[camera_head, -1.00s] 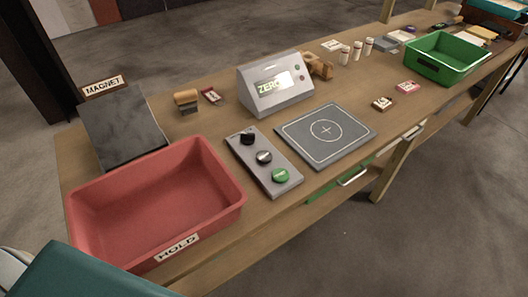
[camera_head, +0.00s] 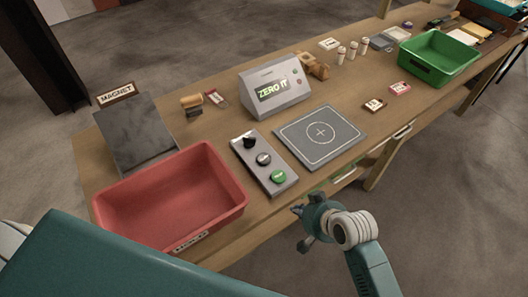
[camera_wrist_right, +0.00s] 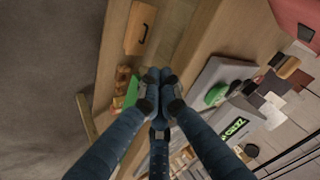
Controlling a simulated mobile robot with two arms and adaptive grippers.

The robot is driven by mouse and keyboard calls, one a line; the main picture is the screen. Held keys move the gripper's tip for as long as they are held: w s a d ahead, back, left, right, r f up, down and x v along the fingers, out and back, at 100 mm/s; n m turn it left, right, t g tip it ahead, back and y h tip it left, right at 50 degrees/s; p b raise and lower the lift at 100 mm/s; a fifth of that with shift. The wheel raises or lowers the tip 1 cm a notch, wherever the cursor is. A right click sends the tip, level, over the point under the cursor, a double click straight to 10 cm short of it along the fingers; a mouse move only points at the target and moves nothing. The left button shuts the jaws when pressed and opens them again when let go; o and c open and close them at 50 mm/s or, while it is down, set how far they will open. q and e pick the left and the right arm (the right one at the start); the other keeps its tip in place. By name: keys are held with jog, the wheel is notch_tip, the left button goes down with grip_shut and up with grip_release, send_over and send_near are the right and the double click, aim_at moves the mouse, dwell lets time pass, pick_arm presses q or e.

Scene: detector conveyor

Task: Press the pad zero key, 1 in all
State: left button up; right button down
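The key panel (camera_head: 264,164) lies on the bench between the red bin and the dark pad. It carries a black key (camera_head: 249,142), a grey key (camera_head: 263,159) and a green key (camera_head: 278,177); I cannot read labels on them. The pad (camera_head: 342,152) is a flat square with a white circle and cross. The display box (camera_head: 274,93) behind reads "ZERO IT". My right gripper (camera_head: 297,211) is in front of the bench edge, apart from the panel. In the right wrist view its fingers (camera_wrist_right: 154,80) are together and empty, with the green key (camera_wrist_right: 215,95) beside them. My left gripper is out of view.
The red bin (camera_head: 124,197) stands left of the panel, with a dark slanted plate (camera_head: 137,135) behind it. A green bin (camera_head: 407,54) and several small items stand farther right. Bare bench lies along the front edge.

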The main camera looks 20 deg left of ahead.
jog(key=w+a+r, duration=0.2)
jog(key=a+r, duration=0.1)
jog(key=w+a+r+y, duration=0.1)
jog(key=w+a+r, duration=0.1)
jog(key=a+r, duration=0.2)
jog(key=w+a+r+y+p, duration=0.1)
jog(key=w+a+r, duration=0.1)
jog(key=a+r, duration=0.1)
jog(key=shift+a+r+n, duration=0.35)
jog(key=shift+a+n, duration=0.05)
jog(key=shift+a, duration=0.3)
jog(key=w+a+r+p, duration=0.1)
jog(key=w+a+r, duration=0.1)
jog(key=w+r, duration=0.3)
jog(key=shift+w+a+r+m, duration=0.25)
jog(key=shift+w+m, duration=0.05)
jog(key=shift+w, duration=0.6)
jog(key=shift+f, duration=0.15)
jog(key=b, duration=0.7)
send_over(266, 159)
notch_tip(266, 159, down, 8)
jog(key=shift+r, duration=0.25)
jog(key=shift+f+b, duration=0.35)
jog(key=shift+f, duration=0.1)
